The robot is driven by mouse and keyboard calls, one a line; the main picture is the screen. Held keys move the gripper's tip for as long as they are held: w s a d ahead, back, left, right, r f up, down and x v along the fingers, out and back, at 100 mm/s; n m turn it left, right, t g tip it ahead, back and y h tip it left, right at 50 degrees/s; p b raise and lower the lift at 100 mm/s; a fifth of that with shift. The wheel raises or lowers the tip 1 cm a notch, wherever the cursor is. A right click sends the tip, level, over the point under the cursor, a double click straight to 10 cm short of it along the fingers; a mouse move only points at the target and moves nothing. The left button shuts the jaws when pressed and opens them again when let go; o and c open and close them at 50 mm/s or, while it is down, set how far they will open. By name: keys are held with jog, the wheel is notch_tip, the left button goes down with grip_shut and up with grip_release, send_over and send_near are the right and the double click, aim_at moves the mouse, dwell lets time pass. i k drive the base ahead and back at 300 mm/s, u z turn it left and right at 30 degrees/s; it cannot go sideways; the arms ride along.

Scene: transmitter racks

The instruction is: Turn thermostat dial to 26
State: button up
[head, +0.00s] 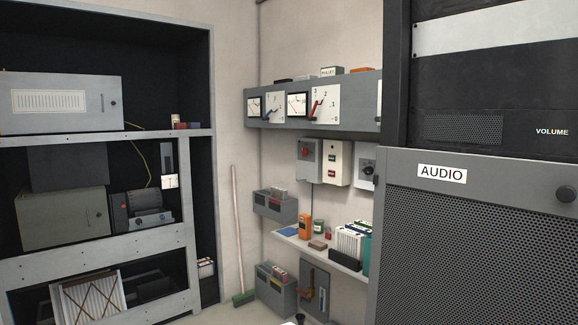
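A pale wall box with a round black dial (369,169) is on the back wall, just left of the AUDIO cabinet. The cabinet's edge cuts off its right side. It may be the thermostat, but its markings and setting are too small to read. My gripper is not recognisable in the head view.
The tall AUDIO cabinet (470,240) fills the right side. A shelf (290,238) with books and small items is below the wall boxes. A broom (238,230) leans in the corner. An open equipment rack (100,255) stands at left. Little floor shows.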

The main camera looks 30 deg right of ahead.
aim_at(368, 171)
jog(key=i, duration=0.85)
jog(key=z, duration=1.15)
jog(key=k, duration=1.15)
jog(key=u, duration=0.95)
jog(key=i, duration=2.15)
jog(key=z, duration=0.8)
jog(key=i, duration=1.25)
jog(key=z, duration=0.9)
